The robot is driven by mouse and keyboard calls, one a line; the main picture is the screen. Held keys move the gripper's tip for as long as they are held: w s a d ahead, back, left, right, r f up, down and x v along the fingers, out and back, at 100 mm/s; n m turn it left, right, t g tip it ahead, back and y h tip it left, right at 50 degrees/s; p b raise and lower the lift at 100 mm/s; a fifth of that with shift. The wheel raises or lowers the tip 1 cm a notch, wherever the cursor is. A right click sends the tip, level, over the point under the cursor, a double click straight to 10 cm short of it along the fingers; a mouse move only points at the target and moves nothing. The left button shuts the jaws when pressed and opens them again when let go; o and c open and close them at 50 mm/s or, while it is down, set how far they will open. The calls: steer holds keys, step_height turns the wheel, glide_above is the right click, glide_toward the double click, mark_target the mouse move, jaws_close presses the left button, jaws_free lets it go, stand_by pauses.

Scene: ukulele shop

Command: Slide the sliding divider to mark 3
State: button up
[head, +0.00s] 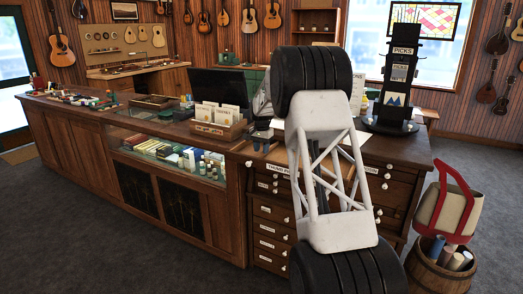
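I cannot make out the sliding divider or any mark 3 in the head view. A wooden box (232,131) with a small label on its front stands on the counter and holds cream packets (206,112). My white and black arm fills the middle of the view and hides part of the counter behind it. What appears to be my gripper (261,145) is small and dark, just right of the wooden box, low over the counter's front edge. Its fingers are too small to tell whether they are open or shut.
A dark monitor (222,88) stands behind the box. A black picks stand (398,80) is at right. The glass display case (170,153) and drawer cabinet (272,225) form the counter front. A barrel (437,272) with rolls and a red-framed object (447,210) stand at lower right.

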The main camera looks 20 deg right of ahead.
steer(key=shift+f, duration=0.25)
steer(key=shift+c, duration=0.3)
jaws_close()
steer(key=shift+s+d, duration=0.1)
steer(key=s+d, duration=1.1)
steer(key=d, duration=0.1)
steer(key=shift+s+r, duration=0.15)
steer(key=shift+s, duration=0.25)
steer(key=shift+o, duration=0.3)
jaws_free()
steer(key=shift+a, duration=0.1)
